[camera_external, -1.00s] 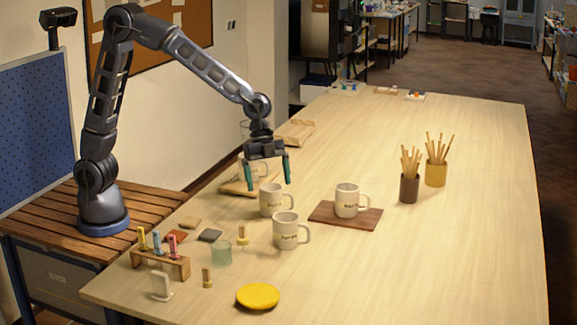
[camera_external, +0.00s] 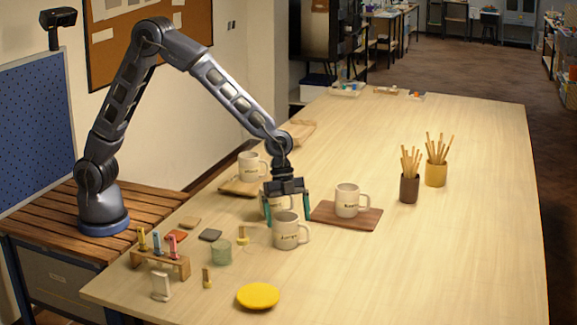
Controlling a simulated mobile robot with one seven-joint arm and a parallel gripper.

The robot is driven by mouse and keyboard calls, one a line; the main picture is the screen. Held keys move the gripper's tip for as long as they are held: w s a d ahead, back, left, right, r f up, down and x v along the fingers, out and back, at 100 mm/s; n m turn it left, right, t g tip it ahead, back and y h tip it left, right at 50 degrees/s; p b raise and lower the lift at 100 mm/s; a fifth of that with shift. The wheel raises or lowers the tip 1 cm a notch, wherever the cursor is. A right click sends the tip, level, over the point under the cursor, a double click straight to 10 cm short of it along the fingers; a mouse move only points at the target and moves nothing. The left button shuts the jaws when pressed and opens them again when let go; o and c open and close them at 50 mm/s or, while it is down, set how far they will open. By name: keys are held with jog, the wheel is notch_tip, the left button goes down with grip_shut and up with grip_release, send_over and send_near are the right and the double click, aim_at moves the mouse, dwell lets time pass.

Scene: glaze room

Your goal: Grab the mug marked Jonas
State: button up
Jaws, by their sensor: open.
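Several white mugs with dark lettering stand on the table. The front mug (camera_external: 286,233) has a short word that looks like it begins with "Jo", but it is too small to read surely. My gripper (camera_external: 288,220) points down, open, with its green fingers to the left and right of this mug's upper part; I cannot tell their exact depth. A second mug (camera_external: 274,207) just behind is mostly hidden by my gripper. A third mug (camera_external: 347,200) stands on a dark wooden board (camera_external: 368,220) to the right.
A greenish glass (camera_external: 221,252), a small stamp-like piece (camera_external: 243,236) and a wooden rack (camera_external: 172,264) are left of the front mug. A yellow disc (camera_external: 258,296) lies in front. Two brush pots (camera_external: 409,189) (camera_external: 436,173) stand right. The table's right side is clear.

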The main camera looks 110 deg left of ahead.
aim_at(290, 247)
jog(key=x, duration=0.2)
jog(key=s+x, duration=0.1)
jog(key=x, duration=0.1)
jog(key=shift+f, duration=0.15)
jog(key=shift+w+d+f, duration=0.1)
jog(key=shift+w+f, duration=0.1)
jog(key=shift+f, duration=0.2)
jog(key=shift+c, duration=0.3)
